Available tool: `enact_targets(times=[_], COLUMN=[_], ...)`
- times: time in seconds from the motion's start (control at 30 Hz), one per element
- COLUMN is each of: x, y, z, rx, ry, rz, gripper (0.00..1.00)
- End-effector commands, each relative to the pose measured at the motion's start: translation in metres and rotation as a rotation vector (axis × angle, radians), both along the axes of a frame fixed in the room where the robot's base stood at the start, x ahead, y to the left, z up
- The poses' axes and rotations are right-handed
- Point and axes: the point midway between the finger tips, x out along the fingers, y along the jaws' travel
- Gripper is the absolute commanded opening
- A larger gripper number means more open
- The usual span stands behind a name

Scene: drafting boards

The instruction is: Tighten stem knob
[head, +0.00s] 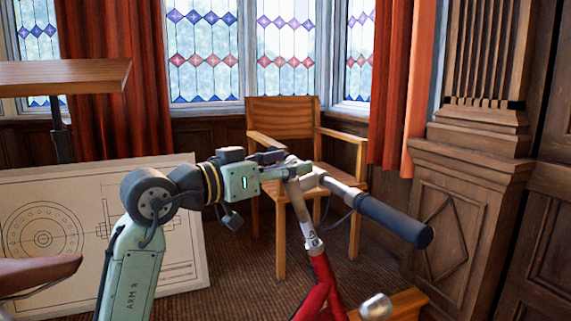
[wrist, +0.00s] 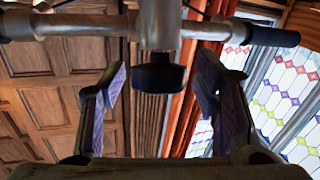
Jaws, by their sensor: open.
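The dark stem knob (wrist: 159,75) shows in the wrist view just below the silver stem (wrist: 160,25). My gripper (wrist: 162,66) is open, with one finger on each side of the knob and a visible gap on both sides. In the head view my gripper (head: 287,165) is level with the top of the stem (head: 297,192), reaching in from the left. The knob cannot be made out there, as the gripper covers that spot. The handlebar (head: 343,191) with its dark grip (head: 396,222) runs toward the lower right.
The bicycle's red frame (head: 323,285) is below the stem. A wooden chair (head: 283,117) stands behind. A drafting board (head: 185,243) leans at the left, under a wooden tabletop (head: 62,74). A carved wooden pillar (head: 466,205) stands at the right.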

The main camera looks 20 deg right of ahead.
Motion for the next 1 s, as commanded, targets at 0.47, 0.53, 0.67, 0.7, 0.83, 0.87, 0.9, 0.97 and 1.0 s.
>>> enact_targets(times=[0.47,0.53,0.67,0.7,0.83,0.87,0.9,0.97,1.0], x=[-0.0001,-0.0001,0.0000,0.0000,0.0000,0.0000,0.0001,0.0005,0.0007], y=[0.0005,0.0005,0.0005,0.0005,0.0006,0.0006,0.0006,0.0003,0.0004], z=[-0.0001,0.0000,0.0000,0.0000,0.0000,0.0000,0.0001,0.0004,0.0011], rx=[0.000,0.000,0.000,0.000,0.000,0.000,0.000,-0.002,-0.003], ry=[0.000,0.000,0.000,0.000,0.000,0.000,0.000,-0.004,-0.009], rz=[0.000,0.000,0.000,0.000,0.001,0.001,-0.001,-0.017,-0.035], gripper=[0.33,0.28,0.20,0.17,0.08,0.07,0.07,0.07,0.07])
